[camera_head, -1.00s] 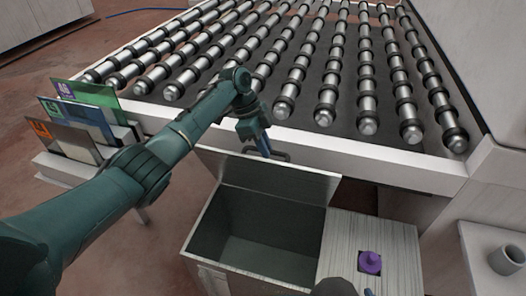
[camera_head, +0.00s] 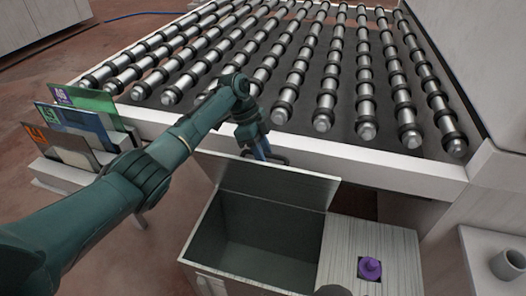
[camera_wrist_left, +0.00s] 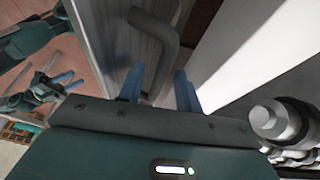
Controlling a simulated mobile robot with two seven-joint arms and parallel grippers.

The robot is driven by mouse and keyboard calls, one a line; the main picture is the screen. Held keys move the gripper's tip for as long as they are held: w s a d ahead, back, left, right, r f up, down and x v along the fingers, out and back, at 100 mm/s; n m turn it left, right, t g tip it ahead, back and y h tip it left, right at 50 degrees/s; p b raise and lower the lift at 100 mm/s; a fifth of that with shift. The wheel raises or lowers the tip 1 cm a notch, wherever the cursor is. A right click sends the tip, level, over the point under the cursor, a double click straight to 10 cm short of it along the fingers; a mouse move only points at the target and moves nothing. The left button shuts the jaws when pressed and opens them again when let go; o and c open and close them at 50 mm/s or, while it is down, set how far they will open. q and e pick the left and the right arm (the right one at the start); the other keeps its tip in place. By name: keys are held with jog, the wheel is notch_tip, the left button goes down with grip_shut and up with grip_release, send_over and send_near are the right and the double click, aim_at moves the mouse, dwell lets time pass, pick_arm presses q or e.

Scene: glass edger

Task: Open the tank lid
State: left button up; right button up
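The tank (camera_head: 205,235) stands in front of the roller table with its dark inside exposed. Its lid (camera_head: 275,185) is raised, standing up along the tank's back edge. A bent grey handle (camera_head: 279,157) is on the lid's far side; it also shows in the left wrist view (camera_wrist_left: 165,40). My left gripper (camera_head: 262,152) is at the handle behind the lid. In the left wrist view its blue fingers (camera_wrist_left: 160,88) are apart, with the handle's lower end between them and gaps visible. My right gripper (camera_wrist_left: 70,82) shows small in the left wrist view, its blue fingers apart and empty.
The roller table's white rail (camera_head: 350,160) runs close behind the lid. A purple knob (camera_head: 370,268) sits on the tank's fixed cover (camera_head: 385,235). A rack of coloured panels (camera_head: 80,120) is at left. A grey cup (camera_head: 508,263) stands at right.

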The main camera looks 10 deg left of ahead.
pick_arm(q)
jog(key=s+b+v, duration=0.1)
jog(key=v, duration=1.2)
jog(key=shift+w, duration=0.5)
jog(key=shift+r, duration=0.1)
